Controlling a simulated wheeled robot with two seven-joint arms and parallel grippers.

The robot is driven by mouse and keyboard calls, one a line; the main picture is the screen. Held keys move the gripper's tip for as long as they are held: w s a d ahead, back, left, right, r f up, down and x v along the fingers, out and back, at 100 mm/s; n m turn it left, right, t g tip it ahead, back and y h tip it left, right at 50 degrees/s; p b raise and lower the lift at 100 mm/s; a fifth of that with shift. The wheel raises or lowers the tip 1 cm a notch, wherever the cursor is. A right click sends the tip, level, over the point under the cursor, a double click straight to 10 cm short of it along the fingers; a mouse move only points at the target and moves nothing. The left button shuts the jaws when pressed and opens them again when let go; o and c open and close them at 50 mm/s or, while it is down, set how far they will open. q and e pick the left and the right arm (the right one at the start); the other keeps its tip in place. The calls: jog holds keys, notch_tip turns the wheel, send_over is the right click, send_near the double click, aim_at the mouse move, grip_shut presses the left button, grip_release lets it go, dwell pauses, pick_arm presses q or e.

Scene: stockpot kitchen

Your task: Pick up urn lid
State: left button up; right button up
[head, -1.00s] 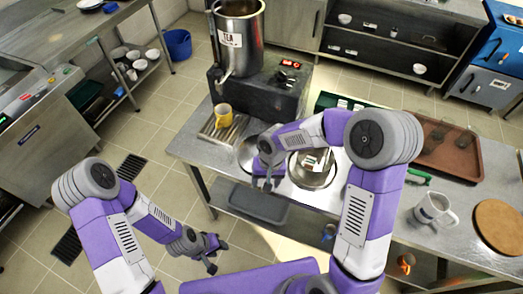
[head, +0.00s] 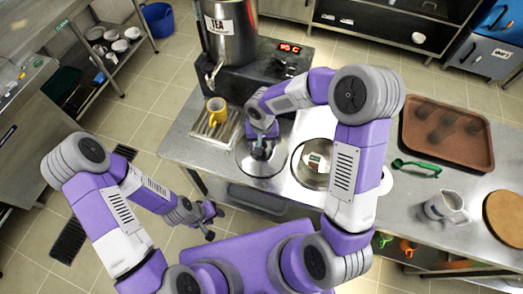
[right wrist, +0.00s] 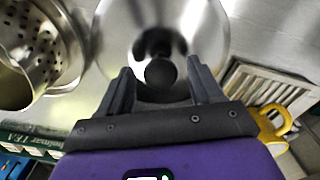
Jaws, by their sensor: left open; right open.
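The urn lid (head: 246,166) is a round shiny metal disc lying on the steel counter, left of the round metal basin. Its dark round knob (right wrist: 160,73) shows in the right wrist view. My right gripper (head: 262,152) points down over the lid and hides part of it. In the right wrist view my right gripper (right wrist: 158,76) is open, with a finger on each side of the knob; I see no grip on it. My left gripper (head: 212,222) is open and empty, low in front of the counter. The tea urn (head: 231,30) stands behind with its top cut off.
A yellow mug (head: 216,110) stands on the drip tray (head: 226,130) left of the lid. The basin (head: 313,165) is close on the right. Farther right are a brown tray (head: 480,150), a green spoon (head: 415,166), a white pitcher (head: 446,207) and a round board (head: 507,215).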

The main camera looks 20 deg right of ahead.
jog(key=shift+f, duration=0.85)
jog(key=shift+c, duration=0.4)
jog(key=shift+w+r, duration=0.1)
jog(key=c, duration=1.1)
